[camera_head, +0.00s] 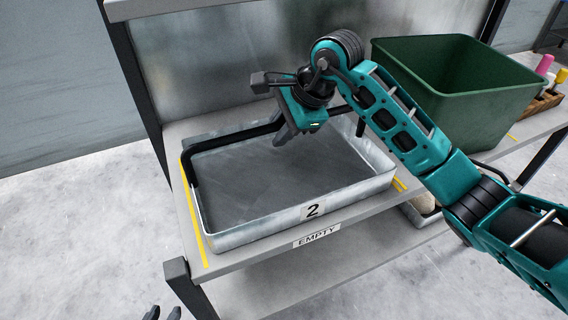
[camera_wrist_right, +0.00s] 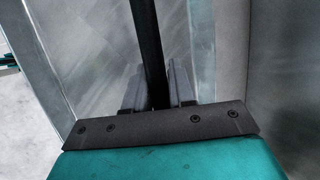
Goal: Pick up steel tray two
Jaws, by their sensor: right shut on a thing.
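Steel tray two (camera_head: 312,211) is a shallow grey metal tray with a "2" label on its front wall. It sits on the shelf, level as far as I can see, and looks empty. A black bar handle (camera_head: 232,136) arches over it. My right gripper (camera_head: 287,134) reaches in from the right and is shut on the handle near its middle. In the right wrist view the handle (camera_wrist_right: 147,40) runs between the two fingers (camera_wrist_right: 160,90). Only the dark fingertips of my left gripper (camera_head: 163,313) show at the bottom edge, apart and empty, away from the tray.
The shelf (camera_head: 185,225) has yellow marks and an "EMPTY" label (camera_head: 317,236). A large green bin (camera_head: 460,85) stands right of the tray, with pink and yellow items (camera_head: 552,75) beyond it. A dark post (camera_head: 135,75) rises at the left. Grey floor (camera_head: 80,230) is clear at left.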

